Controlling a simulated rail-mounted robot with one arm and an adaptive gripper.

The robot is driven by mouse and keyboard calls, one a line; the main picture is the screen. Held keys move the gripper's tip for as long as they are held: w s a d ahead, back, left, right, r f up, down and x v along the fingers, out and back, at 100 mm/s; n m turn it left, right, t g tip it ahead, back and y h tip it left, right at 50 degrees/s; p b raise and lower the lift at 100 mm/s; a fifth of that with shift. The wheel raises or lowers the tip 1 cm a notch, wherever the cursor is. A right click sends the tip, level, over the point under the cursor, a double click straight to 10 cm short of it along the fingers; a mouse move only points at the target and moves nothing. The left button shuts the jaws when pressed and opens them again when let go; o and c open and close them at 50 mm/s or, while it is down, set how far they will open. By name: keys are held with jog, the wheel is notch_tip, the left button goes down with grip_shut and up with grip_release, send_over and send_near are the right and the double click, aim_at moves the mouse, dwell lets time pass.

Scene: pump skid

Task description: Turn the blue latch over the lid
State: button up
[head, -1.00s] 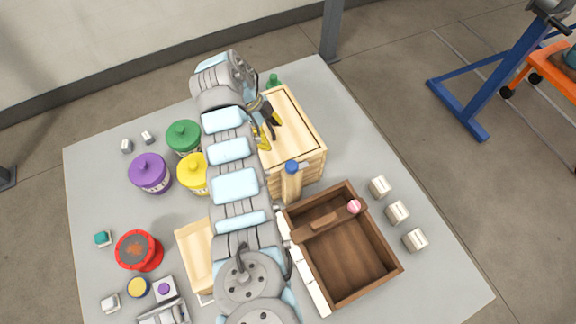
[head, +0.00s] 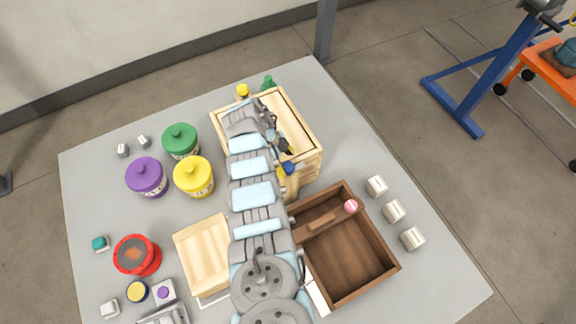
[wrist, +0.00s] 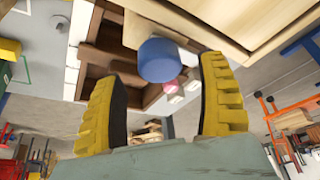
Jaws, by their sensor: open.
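The blue latch end (head: 287,168) shows at the front side of the light wooden box (head: 308,166), partly hidden by my arm. The box's pale lid (head: 297,122) is partly covered by my arm too. In the wrist view the blue round end (wrist: 160,60) lies between the two yellow fingers of my gripper (wrist: 162,72). The fingers stand apart with a gap on each side of it, and I cannot tell whether either touches it. My gripper (head: 284,150) is open, close to the latch in the head view.
A dark brown tray (head: 385,268) with a pink ball (head: 350,206) on its rim bar stands in front of the box. Green (head: 180,140), yellow (head: 194,176) and purple (head: 146,177) canisters stand to the left. Pale blocks (head: 395,211) lie on the right.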

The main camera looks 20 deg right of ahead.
jog(key=shift+x, duration=1.25)
jog(key=c, duration=1.2)
